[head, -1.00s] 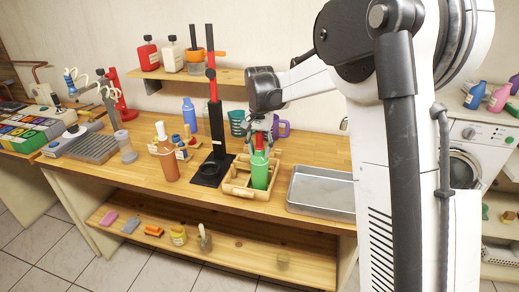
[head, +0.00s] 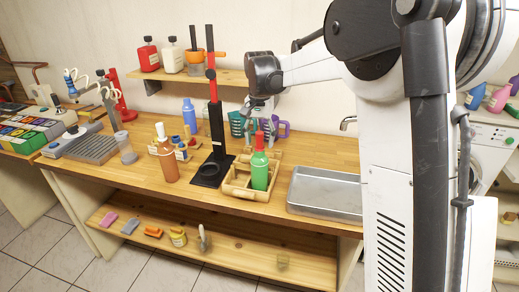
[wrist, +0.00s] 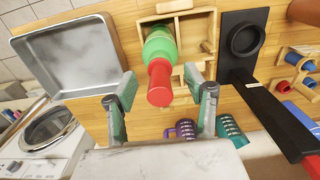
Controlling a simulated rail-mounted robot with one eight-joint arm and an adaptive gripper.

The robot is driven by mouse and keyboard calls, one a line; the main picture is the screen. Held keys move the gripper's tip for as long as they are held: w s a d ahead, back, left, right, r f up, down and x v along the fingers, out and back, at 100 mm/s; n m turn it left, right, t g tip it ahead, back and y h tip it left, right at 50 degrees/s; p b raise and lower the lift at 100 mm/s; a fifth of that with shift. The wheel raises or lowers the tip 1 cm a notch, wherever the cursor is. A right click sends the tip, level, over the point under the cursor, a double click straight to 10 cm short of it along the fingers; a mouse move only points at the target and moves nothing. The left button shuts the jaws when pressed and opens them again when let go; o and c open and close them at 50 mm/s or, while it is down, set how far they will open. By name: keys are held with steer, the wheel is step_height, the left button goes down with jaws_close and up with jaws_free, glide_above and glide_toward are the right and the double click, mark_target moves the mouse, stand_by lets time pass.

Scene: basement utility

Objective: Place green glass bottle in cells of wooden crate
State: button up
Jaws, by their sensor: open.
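The green glass bottle (head: 260,170) with a red cap stands upright in a front cell of the wooden crate (head: 238,193) on the workbench. In the wrist view the bottle (wrist: 160,45) points its red cap toward the camera, inside the crate (wrist: 202,20). My gripper (head: 258,117) is behind and above the bottle in the head view. In the wrist view my gripper (wrist: 160,103) is open, its fingers apart on either side of and short of the red cap, holding nothing. The bottle's base is hidden by the crate wall.
A metal tray (head: 325,192) lies right of the crate. A black stand with a tall post (head: 216,125) is close on the left, beside a brown bottle (head: 167,160). Teal and purple mugs (head: 282,129) stand behind. A wall shelf (head: 190,75) holds containers.

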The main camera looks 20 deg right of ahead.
step_height(320, 180, up, 7)
steer(key=shift+s+r, duration=0.2)
steer(key=shift+r, duration=0.25)
steer(key=s+r+n+t, duration=0.2)
steer(key=s+r, duration=0.1)
steer(key=s, duration=0.6)
steer(key=s+f+n+t, duration=0.2)
steer(key=s+f, duration=0.2)
steer(key=s, duration=0.8)
steer(key=s+f+n+t, duration=0.2)
steer(key=s+f+t, duration=0.1)
steer(key=s, duration=1)
steer(key=shift+f, duration=0.9)
steer(key=shift+s, duration=0.1)
step_height(320, 180, down, 4)
steer(key=b, duration=0.4)
steer(key=shift+f+b, duration=0.2)
steer(key=shift+b, duration=0.15)
